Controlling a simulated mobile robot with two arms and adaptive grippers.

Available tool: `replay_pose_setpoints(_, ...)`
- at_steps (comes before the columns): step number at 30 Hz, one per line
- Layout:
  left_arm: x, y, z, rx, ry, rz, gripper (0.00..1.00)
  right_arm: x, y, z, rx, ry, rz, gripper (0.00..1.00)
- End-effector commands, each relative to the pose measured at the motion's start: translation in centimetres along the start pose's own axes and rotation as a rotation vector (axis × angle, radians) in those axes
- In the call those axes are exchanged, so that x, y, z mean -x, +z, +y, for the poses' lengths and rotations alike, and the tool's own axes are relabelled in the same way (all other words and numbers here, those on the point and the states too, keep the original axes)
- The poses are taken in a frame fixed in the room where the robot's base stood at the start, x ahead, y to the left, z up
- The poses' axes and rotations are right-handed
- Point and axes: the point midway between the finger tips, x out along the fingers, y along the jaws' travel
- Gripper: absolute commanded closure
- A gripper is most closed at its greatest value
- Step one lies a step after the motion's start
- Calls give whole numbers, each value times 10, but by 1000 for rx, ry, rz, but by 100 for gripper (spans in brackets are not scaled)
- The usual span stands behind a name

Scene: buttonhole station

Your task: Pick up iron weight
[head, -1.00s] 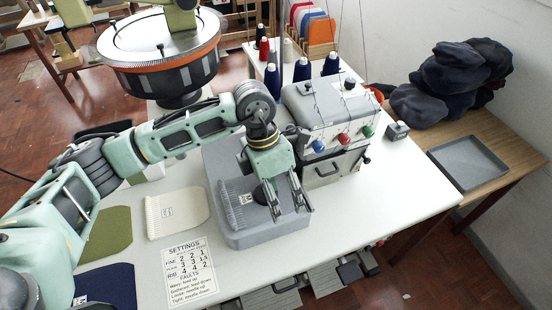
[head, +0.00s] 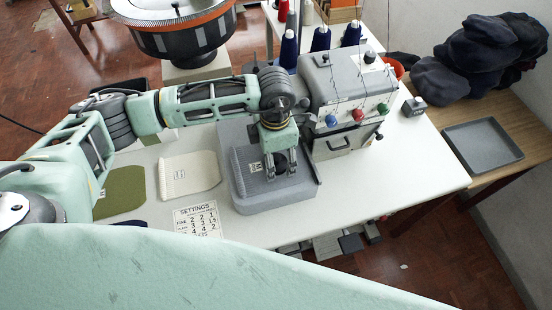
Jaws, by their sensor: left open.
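A dark round weight (head: 281,165), which I take to be the iron weight, sits on a grey knitted piece (head: 247,182) on the grey block-like station (head: 262,203) on the white table. My left gripper (head: 281,173) is above it, pointing down, with its two fingers apart on either side of the weight. The fingers hide part of the weight, and I cannot tell whether they touch it. My right gripper is not in view.
A grey machine (head: 345,95) with coloured knobs stands close right of the gripper. Cream (head: 190,175) and olive (head: 122,192) pieces and a settings card (head: 197,221) lie left. A grey tray (head: 482,146) and dark caps (head: 470,60) are on the wooden table. My own pale green body covers the bottom.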

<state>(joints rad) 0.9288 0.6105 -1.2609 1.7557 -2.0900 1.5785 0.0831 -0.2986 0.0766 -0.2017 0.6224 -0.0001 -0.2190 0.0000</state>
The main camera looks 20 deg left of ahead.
Motion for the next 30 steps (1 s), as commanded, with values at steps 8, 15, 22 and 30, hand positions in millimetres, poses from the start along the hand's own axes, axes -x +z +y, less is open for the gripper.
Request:
replay_pose_setpoints(8,0,0,0,0,0,-1,44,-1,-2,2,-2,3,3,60)
replay_pose_setpoints(15,0,0,0,1,0,-1,65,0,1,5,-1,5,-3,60)
replay_pose_setpoints(22,0,0,1,1,1,-1,85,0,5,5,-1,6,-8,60)
replay_pose_setpoints(30,1,1,1,1,2,-2,98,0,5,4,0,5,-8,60)
